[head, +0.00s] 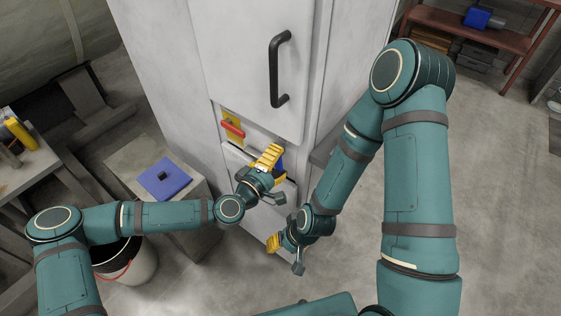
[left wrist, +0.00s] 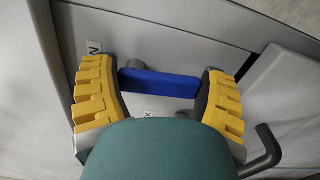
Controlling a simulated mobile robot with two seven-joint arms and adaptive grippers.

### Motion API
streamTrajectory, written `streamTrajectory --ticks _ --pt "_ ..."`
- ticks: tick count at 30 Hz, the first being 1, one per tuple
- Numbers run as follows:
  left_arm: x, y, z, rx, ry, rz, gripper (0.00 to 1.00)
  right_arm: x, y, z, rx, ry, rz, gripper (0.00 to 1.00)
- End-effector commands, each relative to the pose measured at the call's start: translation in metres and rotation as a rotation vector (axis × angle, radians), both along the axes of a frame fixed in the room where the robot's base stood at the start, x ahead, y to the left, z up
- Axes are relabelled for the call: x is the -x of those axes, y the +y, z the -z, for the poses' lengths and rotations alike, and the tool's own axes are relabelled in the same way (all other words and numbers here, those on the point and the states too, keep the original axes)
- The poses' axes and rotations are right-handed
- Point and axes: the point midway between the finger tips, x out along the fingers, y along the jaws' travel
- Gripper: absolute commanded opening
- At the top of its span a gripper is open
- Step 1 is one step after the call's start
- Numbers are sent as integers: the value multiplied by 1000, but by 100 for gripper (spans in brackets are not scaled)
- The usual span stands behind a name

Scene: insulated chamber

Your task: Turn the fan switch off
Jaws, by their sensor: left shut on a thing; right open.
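A blue switch handle (left wrist: 160,84) sits on the grey panel in the left wrist view, mounted on a round grey pivot. It lies nearly level across that picture, with small white labels beside the pivot and below. My left gripper (left wrist: 160,95) has a yellow-padded finger at each end of the handle and is shut on it. In the head view the handle (head: 280,165) shows partly behind my left gripper (head: 273,166), on the cabinet's front. I cannot read whether it is the fan switch. My right gripper (head: 286,256) is open and empty, lower down in front of the cabinet.
A red lever (head: 233,128) on a yellow plate is left of the blue handle. The tall white cabinet (head: 240,60) has a black door handle (head: 276,70). A stand with a blue pad (head: 160,182) and a white bucket (head: 135,268) are at left. Floor at right is clear.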

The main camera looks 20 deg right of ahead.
Motion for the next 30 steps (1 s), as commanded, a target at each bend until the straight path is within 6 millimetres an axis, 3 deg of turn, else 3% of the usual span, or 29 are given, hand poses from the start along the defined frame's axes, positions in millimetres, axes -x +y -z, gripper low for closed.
streamTrajectory --ticks 24,25,26,30 --pt "-2 2 1 -72 -89 0 40 0 0 1 0 0 0 47" --pt "-2 2 1 -72 -89 0 88 0 0 1 0 0 0 47" --pt "-2 2 1 -72 -89 0 99 0 0 1 0 0 0 47" --pt "-2 2 1 -71 -89 0 100 0 0 0 0 0 0 47"
